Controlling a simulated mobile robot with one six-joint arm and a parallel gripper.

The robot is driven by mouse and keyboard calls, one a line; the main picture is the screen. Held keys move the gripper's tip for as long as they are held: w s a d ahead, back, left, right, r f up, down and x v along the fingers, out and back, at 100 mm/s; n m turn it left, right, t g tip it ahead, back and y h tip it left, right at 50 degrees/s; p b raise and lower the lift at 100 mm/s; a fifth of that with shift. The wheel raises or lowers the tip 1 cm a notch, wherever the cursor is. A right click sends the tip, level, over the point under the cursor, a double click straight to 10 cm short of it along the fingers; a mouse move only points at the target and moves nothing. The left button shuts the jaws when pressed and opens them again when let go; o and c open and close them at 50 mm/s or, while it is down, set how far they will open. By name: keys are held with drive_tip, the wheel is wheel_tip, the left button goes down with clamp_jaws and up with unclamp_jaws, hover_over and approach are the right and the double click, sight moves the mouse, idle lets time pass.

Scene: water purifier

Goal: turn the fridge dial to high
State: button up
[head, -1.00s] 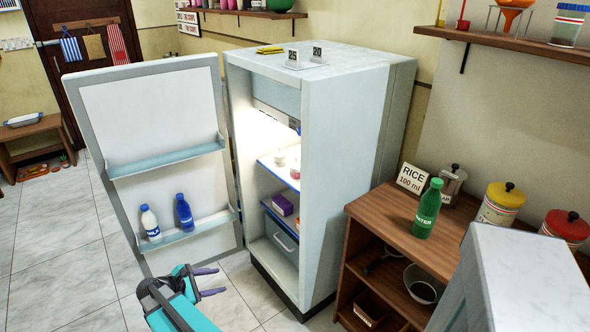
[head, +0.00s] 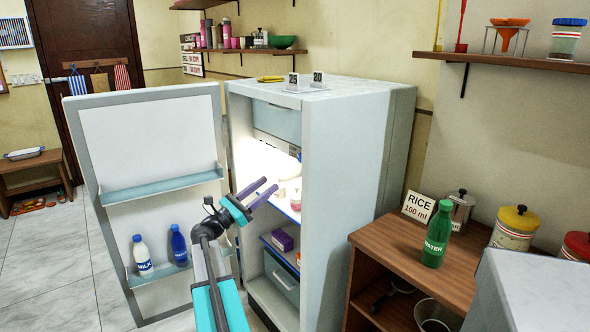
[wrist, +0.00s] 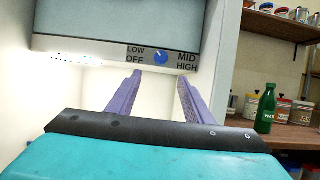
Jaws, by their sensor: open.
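The fridge (head: 345,170) stands with its door (head: 150,140) swung wide open to the left. The fridge dial (wrist: 161,58) is a small round blue knob in the wrist view, on a grey panel under the freezer compartment. LOW and OFF are printed to its left, MID and HIGH to its right. A light mark on the knob seems to point to the upper left. My gripper (head: 264,194) is open and empty at the fridge opening, below the dial. In the wrist view its two purple fingers (wrist: 156,92) reach toward the panel, apart from the dial.
Shelves inside hold small jars (head: 295,197) and a purple box (head: 283,240). The door rack holds a milk bottle (head: 142,256) and a blue bottle (head: 179,246). Right of the fridge is a wooden counter (head: 390,248) with a green water bottle (head: 437,235).

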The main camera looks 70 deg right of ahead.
sight(299, 159)
drive_tip(key=shift+r, duration=0.15)
drive_tip(key=p+x, duration=0.1)
drive_tip(key=x, duration=1.3)
idle(0.4)
drive_tip(key=c, duration=1)
drive_tip(key=shift+a, duration=0.2)
drive_tip(key=shift+c, duration=0.4)
drive_tip(key=shift+w+d, duration=0.15)
